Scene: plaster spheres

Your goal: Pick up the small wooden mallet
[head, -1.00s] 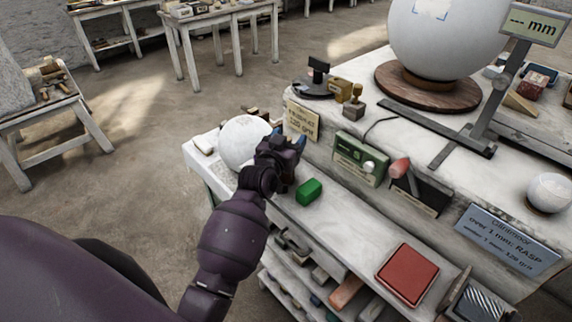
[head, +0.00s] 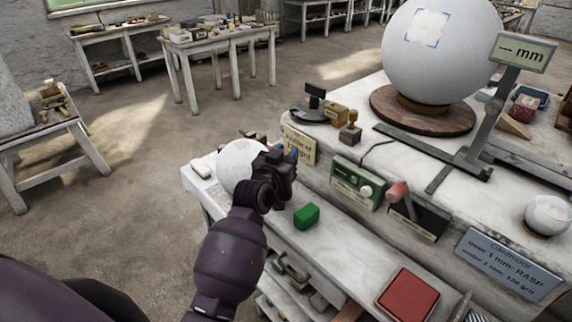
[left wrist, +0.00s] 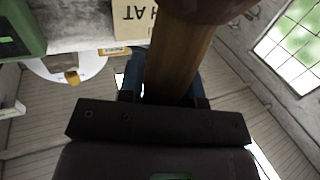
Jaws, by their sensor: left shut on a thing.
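In the left wrist view a brown wooden handle (left wrist: 178,60) stands between the blue finger pads of my left gripper (left wrist: 165,88). A darker reddish-brown head, cut off by the top edge, joins this handle; I take it to be the small mallet. My left gripper also shows in the head view (head: 290,160), shut on the handle, beside the cardboard sign at the lower bench's back. The mallet is hidden behind the gripper there. My right gripper is not in view.
A white plaster sphere (head: 240,164) is close left of my gripper. A green block (head: 306,216) lies in front on the lower bench. A green box (head: 357,183) and red pad (head: 407,295) are to the right. A large sphere (head: 440,50) stands on the upper level.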

